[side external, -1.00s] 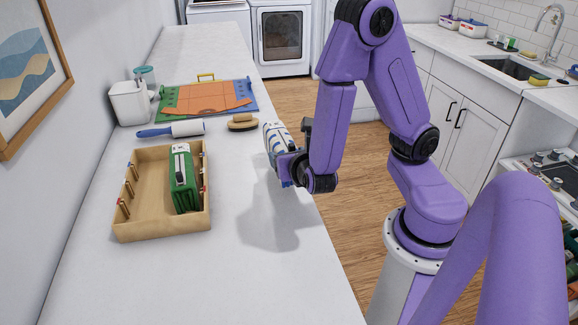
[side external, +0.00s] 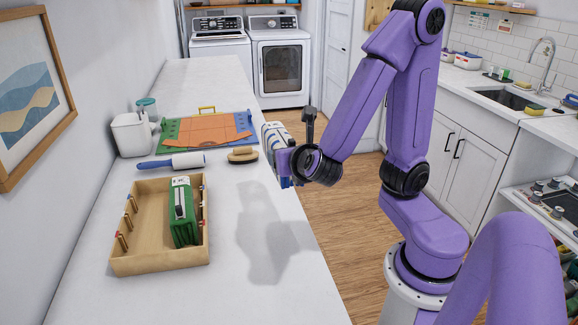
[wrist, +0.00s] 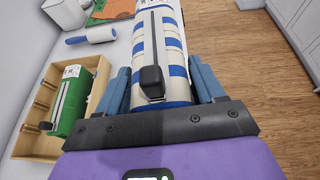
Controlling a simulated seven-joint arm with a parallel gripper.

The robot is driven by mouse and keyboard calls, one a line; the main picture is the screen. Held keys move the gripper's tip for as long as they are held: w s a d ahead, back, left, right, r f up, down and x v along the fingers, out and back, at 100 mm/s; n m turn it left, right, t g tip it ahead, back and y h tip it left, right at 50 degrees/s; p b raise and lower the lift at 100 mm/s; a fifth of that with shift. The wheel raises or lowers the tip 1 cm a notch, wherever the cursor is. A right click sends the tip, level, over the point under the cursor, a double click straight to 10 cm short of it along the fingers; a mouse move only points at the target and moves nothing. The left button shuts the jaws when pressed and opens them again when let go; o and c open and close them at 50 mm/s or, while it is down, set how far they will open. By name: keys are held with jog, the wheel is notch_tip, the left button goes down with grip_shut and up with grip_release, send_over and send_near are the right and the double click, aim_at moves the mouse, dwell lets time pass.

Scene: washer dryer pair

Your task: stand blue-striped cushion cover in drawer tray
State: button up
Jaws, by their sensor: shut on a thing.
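The blue-striped cushion cover (wrist: 175,62) is a white folded bundle with blue bands and a dark strap down its face. My gripper (wrist: 165,90) is shut on it, with one blue finger on each side. In the side view the cover (side external: 273,143) is held above the counter's right edge, mostly hidden behind my gripper (side external: 290,163). The wooden drawer tray (side external: 150,262) lies on the counter to the left, apart from the cover. A green bundle (side external: 183,212) stands upright in the tray's right part. The left part looks empty, with small pegs along the left wall.
A lint roller (side external: 185,160) and a wooden brush (side external: 243,155) lie behind the tray. Farther back are a green and orange folding board (side external: 205,130) and a white container (side external: 132,134). The counter (side external: 235,235) right of the tray is clear.

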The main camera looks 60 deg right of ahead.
jog(key=shift+r, duration=0.55)
jog(key=w+a, duration=2.4)
jog(key=w, duration=0.1)
jog(key=shift+s+a+f, duration=0.1)
jog(key=shift+f, duration=3.25)
jog(key=shift+s+a+f, duration=0.1)
jog(key=shift+f, duration=3.25)
jog(key=o, duration=1.4)
jog(key=shift+c, duration=0.2)
